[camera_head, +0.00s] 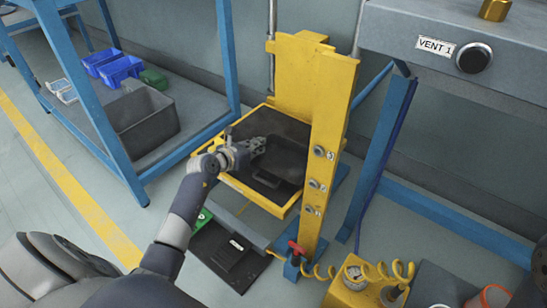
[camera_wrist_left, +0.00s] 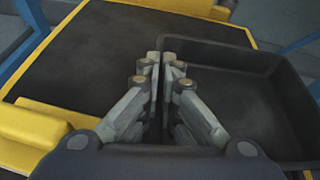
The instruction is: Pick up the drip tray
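The drip tray (camera_head: 288,158) is a black, shallow, rectangular tray on the dark deck of a yellow lift stand (camera_head: 326,140). In the left wrist view the drip tray (camera_wrist_left: 232,92) fills the right side, with its near left wall between my fingers. My left gripper (camera_head: 260,146) reaches in from the left over the deck. In the left wrist view the left gripper (camera_wrist_left: 162,62) has its fingertips closed together on the tray's rim. The fingers hide part of that wall. I cannot tell whether the tray is lifted off the deck. My right gripper is not in view.
The stand's yellow post rises right of the tray. A blue rack (camera_head: 143,193) with a grey bin (camera_head: 146,124) stands at left. A grey bench (camera_head: 450,60) overhangs at right. A black flat piece (camera_head: 228,258) and a yellow pump unit (camera_head: 350,290) lie in front.

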